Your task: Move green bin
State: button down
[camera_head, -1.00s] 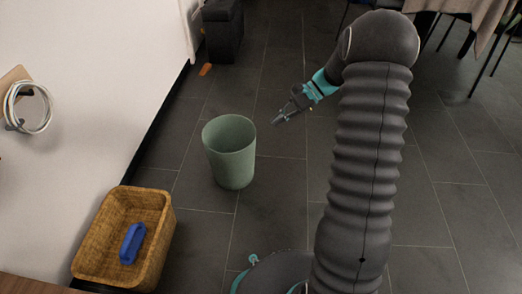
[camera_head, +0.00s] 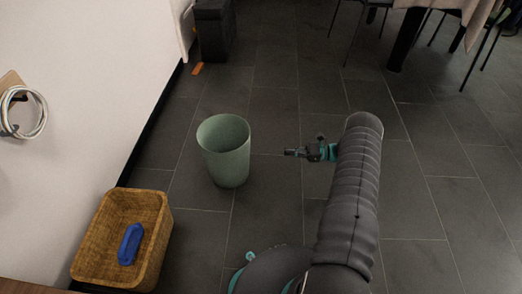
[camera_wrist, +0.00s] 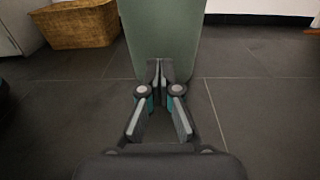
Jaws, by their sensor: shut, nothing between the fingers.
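The green bin (camera_head: 225,152) stands upright on the dark tiled floor, left of centre in the head view, and looks empty. My gripper (camera_head: 288,152) is to the right of the bin, pointing left toward it, with a gap of floor between them. In the wrist view the bin (camera_wrist: 163,38) rises straight ahead, its top cut off by the frame. My gripper (camera_wrist: 160,66) shows there with its fingertips together in front of the bin's lower wall, holding nothing.
A wicker basket (camera_head: 92,240) with a blue object (camera_head: 130,244) in it stands by the white wall at lower left. A dark box (camera_head: 214,30) and a small orange item (camera_head: 197,69) are at the back. Table and chair legs (camera_head: 405,40) stand at upper right. Floor around the bin is clear.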

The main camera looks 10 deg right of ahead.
jog(key=x, duration=1.4)
jog(key=shift+f, duration=0.1)
